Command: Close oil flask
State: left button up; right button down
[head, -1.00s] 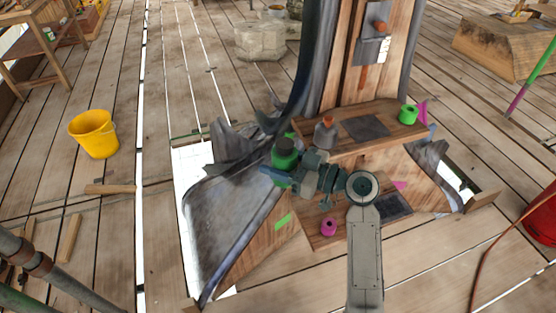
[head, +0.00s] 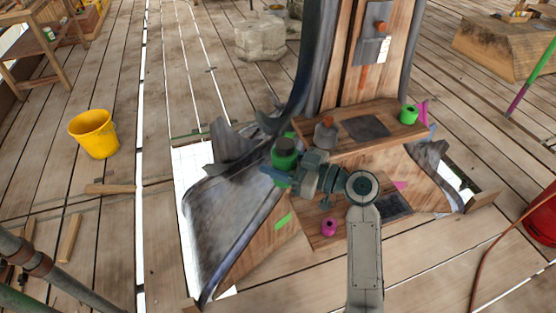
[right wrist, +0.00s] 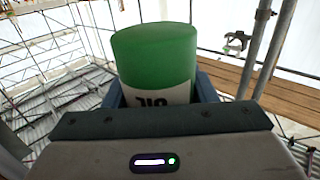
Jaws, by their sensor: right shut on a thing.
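The green oil flask (head: 285,160) has a dark top in the head view. It is upright, in front of the wooden ledge at the foot of the spire. My right gripper (head: 284,175) is shut on the flask from the right. In the right wrist view, the flask (right wrist: 155,60) stands between the blue fingers, with a white label whose letters appear upside down and partly hidden by my gripper. I cannot tell whether the dark top is a seated cap or an open mouth. My left gripper is not in view.
A grey cone-shaped vessel with an orange top (head: 325,134) stands on the upper ledge (head: 400,127), near a green roll (head: 409,114). A pink roll (head: 328,226) is on the lower board. A yellow bucket (head: 94,134) stands on the open plank floor at left.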

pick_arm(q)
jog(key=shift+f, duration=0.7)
